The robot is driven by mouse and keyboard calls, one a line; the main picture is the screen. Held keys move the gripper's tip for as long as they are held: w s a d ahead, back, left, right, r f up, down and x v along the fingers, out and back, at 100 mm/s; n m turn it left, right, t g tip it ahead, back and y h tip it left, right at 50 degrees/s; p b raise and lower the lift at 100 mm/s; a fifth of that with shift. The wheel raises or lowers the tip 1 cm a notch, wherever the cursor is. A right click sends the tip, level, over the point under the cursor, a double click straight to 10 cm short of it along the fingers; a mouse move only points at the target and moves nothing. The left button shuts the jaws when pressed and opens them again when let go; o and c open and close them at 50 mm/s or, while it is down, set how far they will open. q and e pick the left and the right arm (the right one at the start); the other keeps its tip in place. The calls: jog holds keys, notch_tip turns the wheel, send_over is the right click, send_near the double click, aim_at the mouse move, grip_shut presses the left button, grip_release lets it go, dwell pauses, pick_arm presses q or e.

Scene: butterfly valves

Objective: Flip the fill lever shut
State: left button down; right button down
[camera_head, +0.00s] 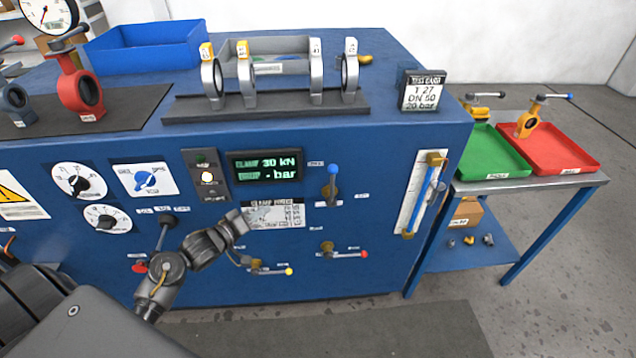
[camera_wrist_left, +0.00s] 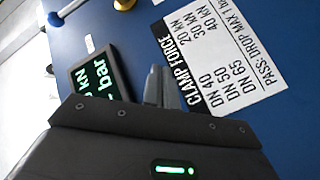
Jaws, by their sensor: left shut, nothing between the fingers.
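The front panel carries several levers. A yellow-tipped lever (camera_head: 271,270) and a red-tipped lever (camera_head: 345,254) lie about level, lower down. A black-knobbed lever (camera_head: 164,232) is partly behind my left arm. The small labels are too blurred to tell which is the fill lever. My left gripper (camera_head: 241,217) is shut and empty, in front of the panel beside the clamp force plate, apart from the blue-knobbed lever.
The display (camera_head: 266,166) reads 30 kN above the clamp force plate (camera_head: 275,214). A gauge tube (camera_head: 424,197) is fixed at the panel's right. Green (camera_head: 490,155) and red (camera_head: 560,148) trays stand on a side table. Ring clamps (camera_head: 247,80) stand on the bench top.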

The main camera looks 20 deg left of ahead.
pick_arm(q)
jog(key=s+d+r+n+h, duration=0.2)
jog(key=d+r+n, duration=0.3)
jog(key=r, duration=0.3)
jog(key=shift+r+n+h, duration=0.15)
jog(key=shift+n+h, duration=0.15)
jog(key=shift+h, duration=0.5)
pick_arm(e)
jog(key=shift+d, duration=0.4)
pick_arm(q)
jog(key=shift+d, duration=0.15)
jog(key=p, duration=0.1)
send_near(332, 187)
jog(key=w+a, duration=0.3)
jog(key=w, duration=0.2)
jog(key=shift+w+d+r+p, duration=0.15)
jog(key=shift+w+d, duration=0.1)
jog(key=shift+d, duration=0.5)
jog(key=shift+w+d+r+p, duration=0.1)
jog(key=shift+w+d+p, duration=0.15)
jog(key=shift+d, duration=0.5)
jog(key=shift+w+d+r+p, duration=0.1)
jog(key=shift+w+d, duration=0.2)
jog(key=shift+d, duration=0.45)
pick_arm(e)
jog(key=shift+a+r, duration=0.2)
jog(key=shift+r, duration=0.85)
jog(key=shift+d, duration=0.1)
